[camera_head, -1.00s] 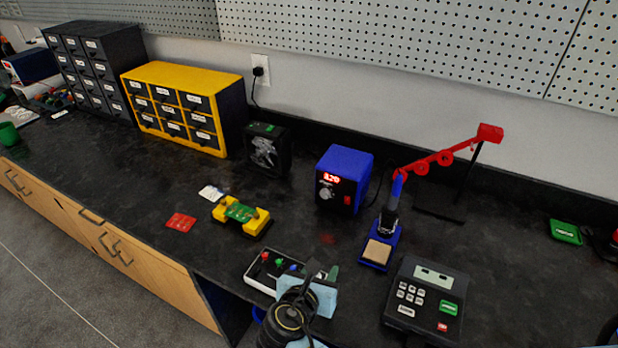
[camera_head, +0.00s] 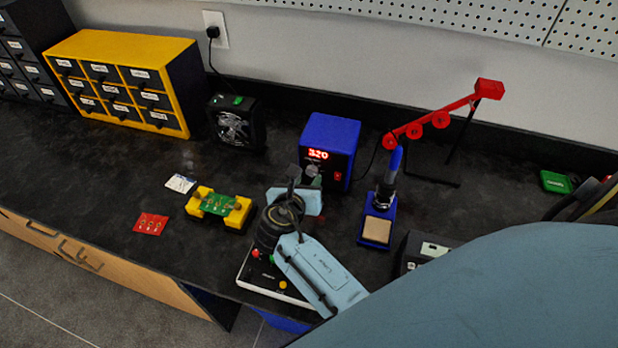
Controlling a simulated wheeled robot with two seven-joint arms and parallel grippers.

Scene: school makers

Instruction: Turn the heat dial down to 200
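The blue station box (camera_head: 330,136) stands at the back of the bench, its red display (camera_head: 318,155) reading about 320. The heat dial (camera_head: 312,169) is on its front below the display, partly covered by my gripper, so its pointer is unreadable. My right gripper (camera_head: 303,178) is just in front of the box, pointing at it. Its fingers look apart, with the right fingertip overlapping the dial in the picture. I cannot tell whether it touches the dial. My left gripper is out of view.
A soldering iron in its blue stand (camera_head: 378,228) is close right of the box. A red arm (camera_head: 431,120) rises behind it. A black fan (camera_head: 236,124) stands to the left. A yellow holder with a green board (camera_head: 219,205) lies front left.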

